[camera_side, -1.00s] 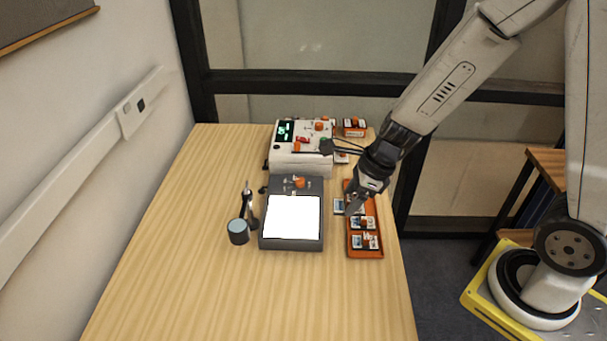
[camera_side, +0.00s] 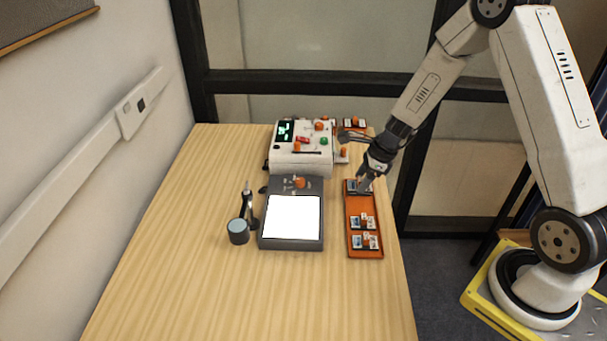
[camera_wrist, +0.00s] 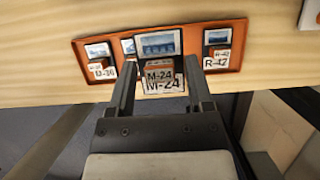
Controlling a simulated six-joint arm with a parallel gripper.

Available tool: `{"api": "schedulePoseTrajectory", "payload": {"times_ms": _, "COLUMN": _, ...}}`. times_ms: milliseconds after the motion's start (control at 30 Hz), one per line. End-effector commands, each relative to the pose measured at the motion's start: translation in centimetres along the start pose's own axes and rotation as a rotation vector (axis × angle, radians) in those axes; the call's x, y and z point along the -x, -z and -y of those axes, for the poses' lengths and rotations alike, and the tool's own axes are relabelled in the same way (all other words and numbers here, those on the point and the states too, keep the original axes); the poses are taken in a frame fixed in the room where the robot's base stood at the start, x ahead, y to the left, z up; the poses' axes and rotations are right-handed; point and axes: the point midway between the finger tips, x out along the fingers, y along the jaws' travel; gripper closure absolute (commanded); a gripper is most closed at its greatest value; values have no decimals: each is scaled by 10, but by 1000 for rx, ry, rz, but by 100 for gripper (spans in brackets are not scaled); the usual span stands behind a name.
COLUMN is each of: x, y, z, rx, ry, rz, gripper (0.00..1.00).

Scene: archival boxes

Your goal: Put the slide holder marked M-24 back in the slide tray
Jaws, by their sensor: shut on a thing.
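My gripper (camera_side: 364,188) is shut on the slide holder marked M-24 (camera_wrist: 163,83), with a finger on each side of it in the wrist view. The holder has a framed slide on top and white labels in front. The orange slide tray (camera_side: 366,203) lies along the table's right edge, and my gripper is at its far end. In the wrist view the tray (camera_wrist: 216,66) shows behind the held holder, with a holder marked R-42 (camera_wrist: 216,50) on the right and another (camera_wrist: 101,62) on the left. Whether the held holder touches the tray is unclear.
Two holders (camera_side: 363,222) (camera_side: 364,242) sit in the tray's near half. A lit light panel (camera_side: 292,217) stands left of the tray, with a white instrument (camera_side: 300,160) behind it. The near table is clear.

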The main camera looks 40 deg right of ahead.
Motion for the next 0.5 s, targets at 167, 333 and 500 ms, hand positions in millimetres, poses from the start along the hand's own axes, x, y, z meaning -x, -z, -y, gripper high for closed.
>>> {"api": "schedulePoseTrajectory", "payload": {"times_ms": 167, "x": -7, "y": 16, "z": 16, "rx": -2, "ry": 0, "rz": 2, "gripper": 100}}
{"api": "schedulePoseTrajectory", "payload": {"times_ms": 333, "x": -9, "y": 20, "z": 20, "rx": 0, "ry": 0, "rz": 2, "gripper": 100}}
{"api": "schedulePoseTrajectory", "payload": {"times_ms": 500, "x": -10, "y": 20, "z": 20, "rx": 0, "ry": 0, "rz": 2, "gripper": 100}}
